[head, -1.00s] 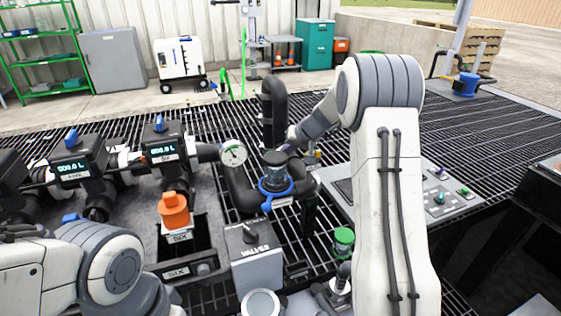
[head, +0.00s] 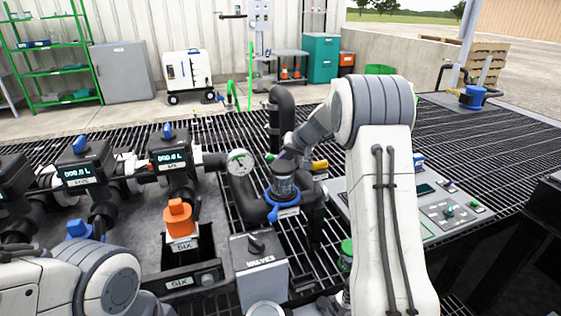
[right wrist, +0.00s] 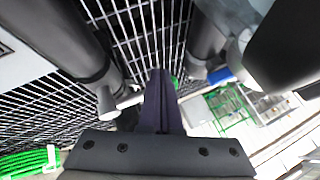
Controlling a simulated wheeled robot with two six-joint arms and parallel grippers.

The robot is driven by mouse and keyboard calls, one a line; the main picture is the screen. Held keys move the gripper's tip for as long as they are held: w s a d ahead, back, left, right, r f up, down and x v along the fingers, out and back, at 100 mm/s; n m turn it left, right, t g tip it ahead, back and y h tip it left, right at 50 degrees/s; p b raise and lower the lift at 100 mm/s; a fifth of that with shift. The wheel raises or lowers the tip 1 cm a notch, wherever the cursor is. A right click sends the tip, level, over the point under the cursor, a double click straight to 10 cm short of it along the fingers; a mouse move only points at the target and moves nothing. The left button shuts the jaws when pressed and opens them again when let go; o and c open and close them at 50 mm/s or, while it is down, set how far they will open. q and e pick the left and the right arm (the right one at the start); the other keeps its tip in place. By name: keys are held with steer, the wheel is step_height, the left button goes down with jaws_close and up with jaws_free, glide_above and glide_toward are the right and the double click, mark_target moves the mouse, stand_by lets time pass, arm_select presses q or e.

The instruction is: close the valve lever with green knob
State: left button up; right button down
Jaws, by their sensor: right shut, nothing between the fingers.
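I cannot clearly pick out a valve lever with a green knob. A green-topped round fitting (head: 346,256) shows in the head view, mostly hidden behind my right arm. A yellow handle (head: 319,165) sticks out beside the black pipework, left of that arm. My right gripper (head: 283,160) is at the pipework, above the clear sight glass with a blue ring; its fingertips are hard to make out there. In the right wrist view the dark fingers (right wrist: 160,100) are shut and empty, between dark pipes. My left arm shows at the lower left, its gripper out of view.
A black upright pipe (head: 281,115) and a pressure gauge (head: 241,162) stand close to my right gripper. Meters and an orange valve handle (head: 179,217) are at the left. A grey VALVES box (head: 258,265) is in front. A control panel (head: 440,205) is at the right.

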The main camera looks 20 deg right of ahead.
steer(key=p+v, duration=0.1)
steer(key=v, duration=0.9)
steer(key=shift+r, duration=0.25)
steer(key=shift+s+d, duration=0.2)
